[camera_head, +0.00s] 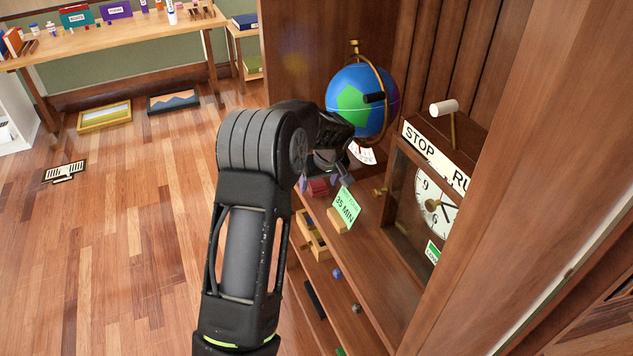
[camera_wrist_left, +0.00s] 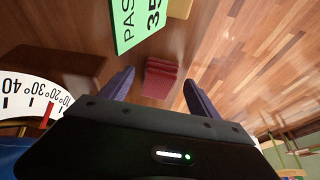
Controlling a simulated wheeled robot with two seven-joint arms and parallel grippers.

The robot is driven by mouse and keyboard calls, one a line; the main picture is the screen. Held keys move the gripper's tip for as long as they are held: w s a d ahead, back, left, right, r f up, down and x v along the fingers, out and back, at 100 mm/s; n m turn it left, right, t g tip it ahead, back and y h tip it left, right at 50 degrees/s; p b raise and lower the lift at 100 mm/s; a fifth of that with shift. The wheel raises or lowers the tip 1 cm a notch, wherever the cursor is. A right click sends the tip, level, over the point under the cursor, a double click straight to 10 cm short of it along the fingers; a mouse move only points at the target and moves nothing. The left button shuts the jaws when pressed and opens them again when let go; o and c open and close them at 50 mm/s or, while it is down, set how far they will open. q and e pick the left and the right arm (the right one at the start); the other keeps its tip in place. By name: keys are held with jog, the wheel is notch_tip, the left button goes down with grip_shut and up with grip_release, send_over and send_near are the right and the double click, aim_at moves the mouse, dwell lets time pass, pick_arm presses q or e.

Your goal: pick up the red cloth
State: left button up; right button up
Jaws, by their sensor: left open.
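The red cloth (camera_head: 318,187) lies folded on the wooden shelf, below my left gripper in the head view. In the left wrist view the red cloth (camera_wrist_left: 160,79) shows as a small folded stack between the two fingers, a little beyond their tips. My left gripper (camera_head: 322,181) is open with nothing between its fingers; its fingers also show in the left wrist view (camera_wrist_left: 158,85). The wrist hides part of the shelf behind it. My right gripper is not in view.
A globe (camera_head: 352,103) stands just behind the gripper. A clock box (camera_head: 436,200) with a STOP lever is at right.

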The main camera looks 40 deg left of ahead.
aim_at(319, 185)
pick_arm(q)
jog(key=shift+w+a+f, duration=0.1)
jog(key=shift+f, duration=0.1)
dwell(0.5)
jog(key=c, duration=1.4)
jog(key=shift+c, duration=0.2)
notch_tip(319, 185, up, 10)
jog(key=b, duration=0.2)
